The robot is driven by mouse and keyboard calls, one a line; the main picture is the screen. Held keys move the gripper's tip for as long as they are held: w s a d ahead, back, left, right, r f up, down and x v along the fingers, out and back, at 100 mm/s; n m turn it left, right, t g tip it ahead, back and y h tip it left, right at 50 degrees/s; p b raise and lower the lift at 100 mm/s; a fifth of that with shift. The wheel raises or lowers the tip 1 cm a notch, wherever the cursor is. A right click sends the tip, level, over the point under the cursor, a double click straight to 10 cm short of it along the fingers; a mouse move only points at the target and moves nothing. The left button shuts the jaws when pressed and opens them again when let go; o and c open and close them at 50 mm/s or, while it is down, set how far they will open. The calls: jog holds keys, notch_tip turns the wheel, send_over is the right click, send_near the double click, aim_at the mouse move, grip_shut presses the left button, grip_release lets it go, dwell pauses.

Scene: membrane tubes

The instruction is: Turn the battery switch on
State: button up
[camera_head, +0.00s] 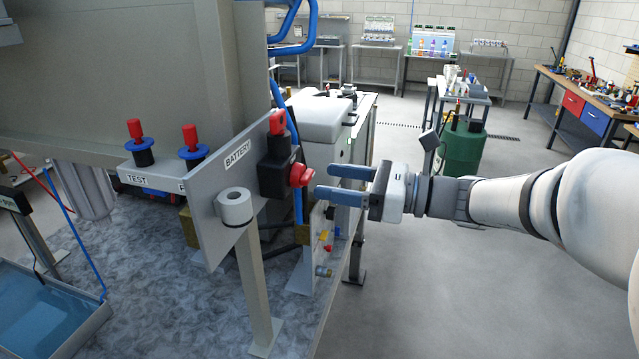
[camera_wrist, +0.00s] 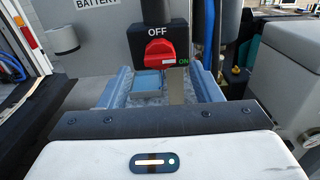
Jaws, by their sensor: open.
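The battery switch is a red knob (camera_head: 300,175) on a black housing (camera_head: 277,172), fixed to a grey upright panel marked BATTERY (camera_head: 212,205). In the wrist view the red knob (camera_wrist: 160,52) sits below a white OFF mark, with a green ON mark at its right. Which mark the knob points to is hard to tell. My gripper (camera_head: 323,181) is open and empty, just right of the knob in the head view, its two blue fingers apart and pointing at it. In the wrist view my gripper (camera_wrist: 163,78) has its fingers on both sides below the knob, apart from it.
A white roll-like cylinder (camera_head: 234,206) sticks out from the panel. Two red-topped plungers (camera_head: 192,142) stand behind it, and a blue hose (camera_head: 297,200) runs beside the switch. A water tray (camera_head: 45,310) lies at lower left.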

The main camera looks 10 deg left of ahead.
jog(key=d, duration=0.3)
jog(key=shift+s+d+b, duration=0.15)
jog(key=shift+d+b, duration=0.15)
jog(key=shift+f, duration=0.1)
jog(key=s+d+f+n+h+b, duration=0.1)
jog(key=s+d+f+n+h, duration=0.2)
jog(key=s+f+n+h, duration=0.3)
jog(key=s+d+f+n+h+b, duration=0.1)
jog(key=s+d+f+n+h, duration=0.3)
jog(key=f, duration=0.5)
jog(key=s+d+f+n+t+h, duration=0.1)
jog(key=d+f+n+h, duration=0.1)
jog(key=d+n+h, duration=0.2)
jog(key=s+d+f+n+t+h, duration=0.1)
jog(key=d+n+h, duration=0.3)
jog(key=d, duration=0.4)
jog(key=shift+s+f+n, duration=0.6)
jog(key=shift+s+f, duration=0.15)
jog(key=shift+d, duration=0.1)
jog(key=shift+c, duration=0.6)
